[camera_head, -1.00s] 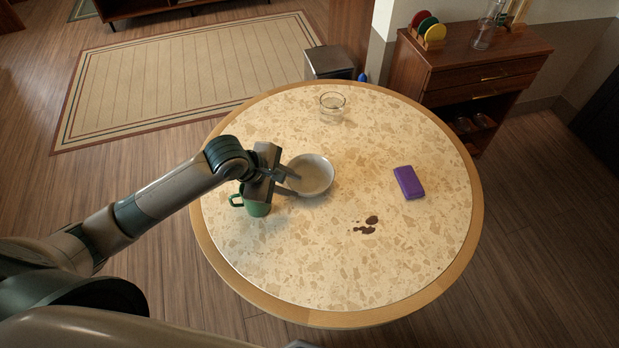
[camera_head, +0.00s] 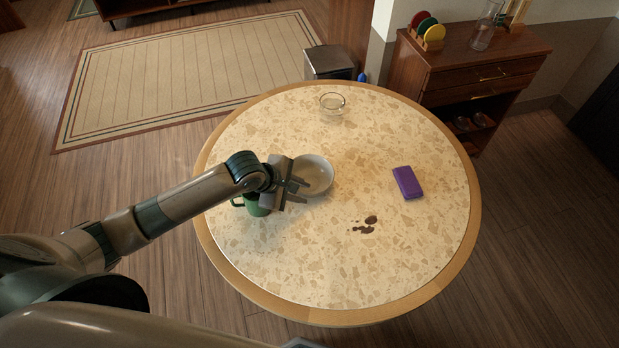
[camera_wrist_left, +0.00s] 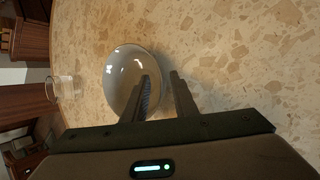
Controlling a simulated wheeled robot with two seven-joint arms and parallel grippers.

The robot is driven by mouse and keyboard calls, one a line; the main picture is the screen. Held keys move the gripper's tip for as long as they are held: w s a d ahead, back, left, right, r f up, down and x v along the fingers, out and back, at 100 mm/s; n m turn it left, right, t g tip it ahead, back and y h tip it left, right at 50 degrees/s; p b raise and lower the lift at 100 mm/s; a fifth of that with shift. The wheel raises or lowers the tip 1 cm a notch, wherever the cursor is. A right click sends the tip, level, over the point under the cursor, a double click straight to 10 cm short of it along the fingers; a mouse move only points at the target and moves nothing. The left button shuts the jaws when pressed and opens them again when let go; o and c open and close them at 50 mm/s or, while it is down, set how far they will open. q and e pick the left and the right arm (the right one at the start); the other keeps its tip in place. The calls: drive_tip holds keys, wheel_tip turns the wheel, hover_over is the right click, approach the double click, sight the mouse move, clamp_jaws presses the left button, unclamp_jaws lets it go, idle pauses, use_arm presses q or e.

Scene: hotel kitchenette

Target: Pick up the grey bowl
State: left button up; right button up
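The grey bowl (camera_head: 316,172) stands upright and empty on the round table, left of its middle. My left gripper (camera_head: 303,188) is at the near left side of the bowl, its two fingers open and apart. In the left wrist view, one finger of the gripper (camera_wrist_left: 160,88) overlaps the inside of the bowl (camera_wrist_left: 122,70), and the other is outside beyond its rim. The rim lies between the fingers in that picture; I cannot tell whether they touch it. My right gripper is not in view.
A green mug (camera_head: 252,206) stands beside the bowl, partly hidden by my left gripper. A clear glass (camera_head: 332,104) stands at the back of the table. The front table area is clear.

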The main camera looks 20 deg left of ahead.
use_arm(q)
drive_tip(key=shift+x, duration=1.15)
clamp_jaws()
